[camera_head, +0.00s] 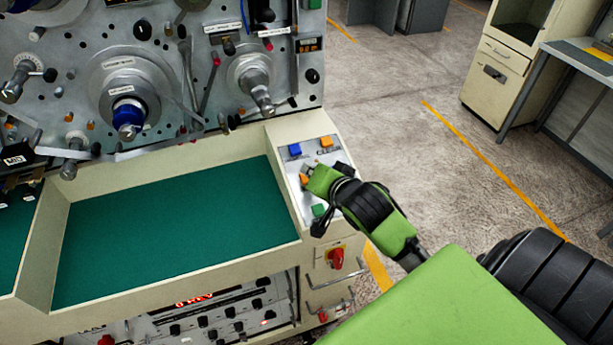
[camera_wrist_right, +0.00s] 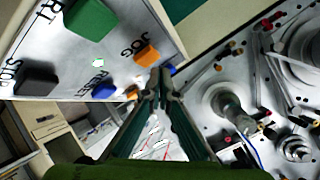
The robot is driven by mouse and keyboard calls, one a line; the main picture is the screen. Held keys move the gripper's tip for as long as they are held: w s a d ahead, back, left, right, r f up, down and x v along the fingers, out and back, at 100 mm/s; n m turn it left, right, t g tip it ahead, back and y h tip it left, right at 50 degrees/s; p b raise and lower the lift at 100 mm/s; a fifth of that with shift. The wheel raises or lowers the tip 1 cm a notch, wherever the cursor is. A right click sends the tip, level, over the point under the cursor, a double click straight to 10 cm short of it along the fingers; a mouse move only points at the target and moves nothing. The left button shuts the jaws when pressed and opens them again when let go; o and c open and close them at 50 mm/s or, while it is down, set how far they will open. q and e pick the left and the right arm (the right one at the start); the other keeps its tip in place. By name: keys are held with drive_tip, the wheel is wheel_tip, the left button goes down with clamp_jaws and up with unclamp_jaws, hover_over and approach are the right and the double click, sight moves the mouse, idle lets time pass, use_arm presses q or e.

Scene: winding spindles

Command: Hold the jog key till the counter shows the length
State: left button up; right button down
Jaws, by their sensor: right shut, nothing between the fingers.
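The orange jog key (camera_head: 304,179) is on the pale sloped key panel, and it shows beside the word JOG in the wrist view (camera_wrist_right: 147,53). My right gripper (camera_head: 308,171) is shut and empty, its fingertips close beside this key. In the wrist view the fingertips (camera_wrist_right: 161,76) appear just past the key; I cannot tell whether they touch it. My left gripper is not in view.
Near the jog key are a green start key (camera_wrist_right: 92,18), a black stop key (camera_wrist_right: 37,82) and a blue reset key (camera_wrist_right: 103,91). A green-lined tray (camera_head: 170,235) lies left of the panel. A red switch (camera_head: 336,258) is below. Open floor lies right.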

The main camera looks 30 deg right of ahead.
drive_tip(key=shift+w+f, duration=0.15)
drive_tip(key=shift+f, duration=0.25)
drive_tip(key=shift+f, duration=0.5)
idle(7.1)
